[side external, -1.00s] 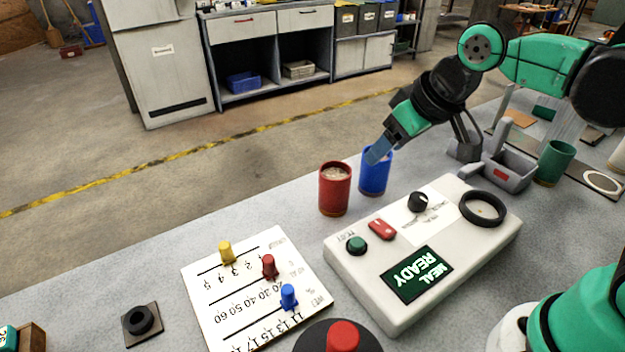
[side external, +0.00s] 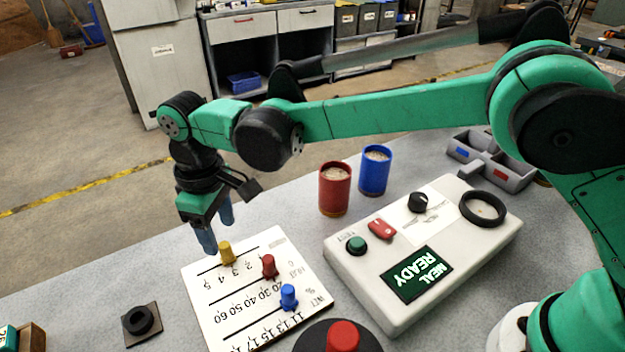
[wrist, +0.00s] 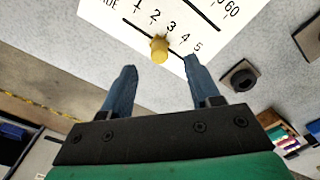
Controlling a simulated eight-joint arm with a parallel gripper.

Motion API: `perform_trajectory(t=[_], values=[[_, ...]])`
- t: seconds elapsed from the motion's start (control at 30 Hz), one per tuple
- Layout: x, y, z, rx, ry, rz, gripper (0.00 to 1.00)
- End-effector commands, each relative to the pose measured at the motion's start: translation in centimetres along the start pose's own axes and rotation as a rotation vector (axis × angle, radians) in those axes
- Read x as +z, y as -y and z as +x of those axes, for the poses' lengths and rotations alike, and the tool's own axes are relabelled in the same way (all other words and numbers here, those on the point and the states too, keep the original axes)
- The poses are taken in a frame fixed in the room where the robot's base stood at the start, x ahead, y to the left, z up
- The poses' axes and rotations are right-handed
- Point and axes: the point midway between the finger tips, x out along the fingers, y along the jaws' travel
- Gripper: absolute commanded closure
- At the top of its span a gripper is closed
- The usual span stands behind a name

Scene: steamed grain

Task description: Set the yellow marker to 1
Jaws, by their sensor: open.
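The yellow marker (side external: 227,252) is an upright peg on the top row of a white scale board (side external: 203,305). In the wrist view the yellow marker (wrist: 159,48) stands on a black line beside the numbers 1 to 5, apparently near 3. My gripper (side external: 216,238) points down just behind and above the marker at the board's far edge. Its blue fingers are open and empty; in the wrist view the gripper (wrist: 160,67) has the marker in line with the gap, just beyond the fingertips. I see no contact.
A red marker (side external: 269,266) and a blue marker (side external: 288,297) stand on the other rows. A red cup (side external: 334,190), a blue cup (side external: 375,172) and a white control box (side external: 345,262) reading MEAL READY are to the right.

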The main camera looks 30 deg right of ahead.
Motion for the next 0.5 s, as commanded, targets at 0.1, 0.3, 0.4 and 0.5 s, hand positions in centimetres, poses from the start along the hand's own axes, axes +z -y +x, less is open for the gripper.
perform_trajectory(t=[0.1,0.3,0.4,0.5], values=[[0.0,0.0,1.8,0.0,-0.001,0.001,0.44],[0.0,-0.1,4.1,0.0,-0.002,0.002,0.44],[0.0,-0.1,4.5,0.0,-0.002,0.002,0.44],[0.0,-0.1,4.5,0.0,-0.002,0.002,0.44]])
